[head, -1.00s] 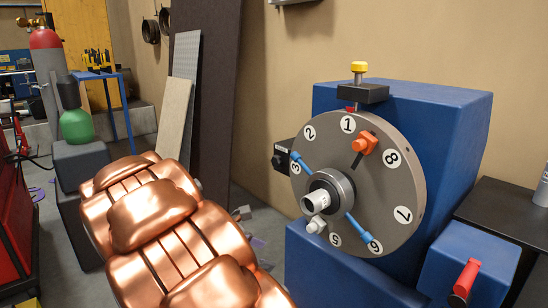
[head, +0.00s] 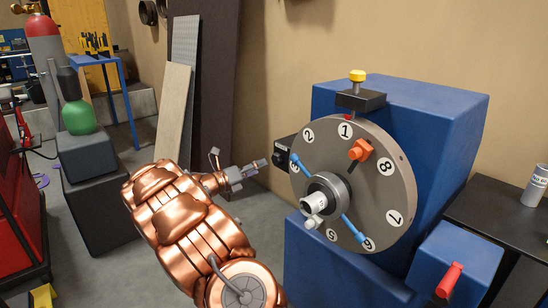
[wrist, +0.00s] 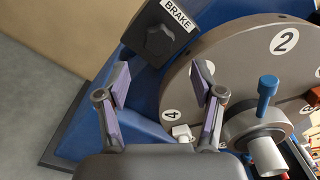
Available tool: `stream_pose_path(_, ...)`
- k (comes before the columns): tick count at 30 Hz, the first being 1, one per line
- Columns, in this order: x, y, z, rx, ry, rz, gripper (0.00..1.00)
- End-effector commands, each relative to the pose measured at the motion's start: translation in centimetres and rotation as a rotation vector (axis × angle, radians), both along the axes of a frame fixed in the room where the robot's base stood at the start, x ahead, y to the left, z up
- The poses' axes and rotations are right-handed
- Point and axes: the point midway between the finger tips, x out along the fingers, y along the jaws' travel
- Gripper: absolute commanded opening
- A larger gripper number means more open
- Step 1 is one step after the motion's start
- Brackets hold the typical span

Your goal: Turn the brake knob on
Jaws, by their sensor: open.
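The brake knob (wrist: 160,41) is a dark, blocky knob on a black box with a white BRAKE label (wrist: 176,14), upper middle in the wrist view. In the head view the black brake box (head: 282,154) sits at the left edge of the numbered grey disc (head: 374,199); the knob's detail is too small to tell there. My gripper (wrist: 163,82) is open and empty, its two purple-padded fingers below and either side of the knob, apart from it. In the head view my gripper (head: 246,170) is just left of the brake box.
The disc carries an orange clamp (head: 360,150), blue rods and a central hub (head: 322,197). A blue box with a red lever (head: 449,280) stands at the lower right. A black table (head: 500,212) holds a can.

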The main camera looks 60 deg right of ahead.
Motion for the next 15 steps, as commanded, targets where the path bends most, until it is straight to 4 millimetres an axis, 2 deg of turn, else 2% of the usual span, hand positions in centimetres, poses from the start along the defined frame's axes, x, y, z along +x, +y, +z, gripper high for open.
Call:
stream_pose_path(5,-0.1,-1.3,-0.1,-0.001,0.012,0.004,0.67)
stream_pose_path(15,-1.4,-5.8,-0.1,-0.001,0.008,0.003,0.67)
